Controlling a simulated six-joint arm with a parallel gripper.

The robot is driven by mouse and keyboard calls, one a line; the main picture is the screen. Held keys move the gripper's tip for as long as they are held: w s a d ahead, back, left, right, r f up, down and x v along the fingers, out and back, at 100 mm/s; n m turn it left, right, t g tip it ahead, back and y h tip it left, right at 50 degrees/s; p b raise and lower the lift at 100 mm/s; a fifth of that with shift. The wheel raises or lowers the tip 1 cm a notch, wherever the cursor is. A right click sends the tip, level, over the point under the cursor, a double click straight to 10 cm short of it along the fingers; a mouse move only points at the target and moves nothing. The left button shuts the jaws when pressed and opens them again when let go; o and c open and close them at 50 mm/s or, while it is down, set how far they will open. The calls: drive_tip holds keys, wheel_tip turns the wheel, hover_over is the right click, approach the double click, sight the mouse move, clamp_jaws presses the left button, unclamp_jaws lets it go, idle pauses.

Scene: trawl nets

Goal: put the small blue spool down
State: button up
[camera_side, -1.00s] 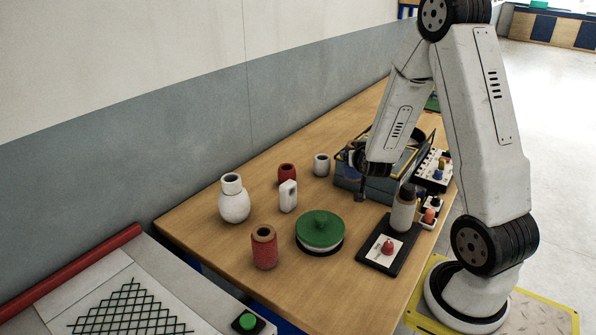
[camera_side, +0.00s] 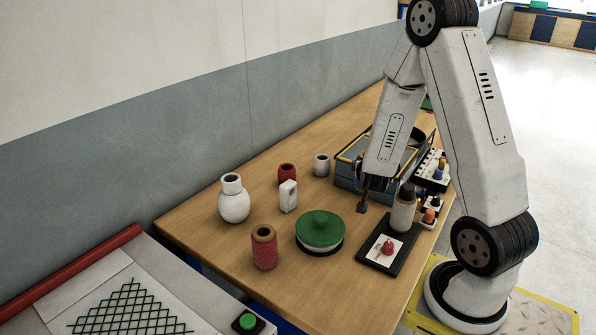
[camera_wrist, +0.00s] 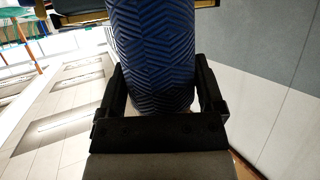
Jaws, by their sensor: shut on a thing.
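The small blue spool (camera_wrist: 152,45), with a ribbed zigzag pattern, fills the upper middle of the wrist view. My gripper (camera_wrist: 158,75) has its black fingers on both sides of the spool and is shut on it. In the side view my gripper (camera_side: 364,198) hangs low in front of the dark blue box, to the left of a white bottle with a black cap. I cannot make out the spool in the side view. Whether the spool touches a surface is hidden.
The dark blue box (camera_side: 347,181) stands close behind my gripper. A green-lidded round pot (camera_side: 320,228), red spools (camera_side: 264,250) and white vessels (camera_side: 234,205) stand to the left. Bare wood (camera_side: 345,212) lies between.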

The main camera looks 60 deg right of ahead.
sight(363, 191)
drive_tip(key=shift+f, duration=2.2)
drive_tip(key=shift+f, duration=0.15)
drive_tip(key=shift+f, duration=1.95)
drive_tip(key=shift+f, duration=0.1)
drive_tip(key=o, duration=1.1)
drive_tip(key=shift+v, duration=3.85)
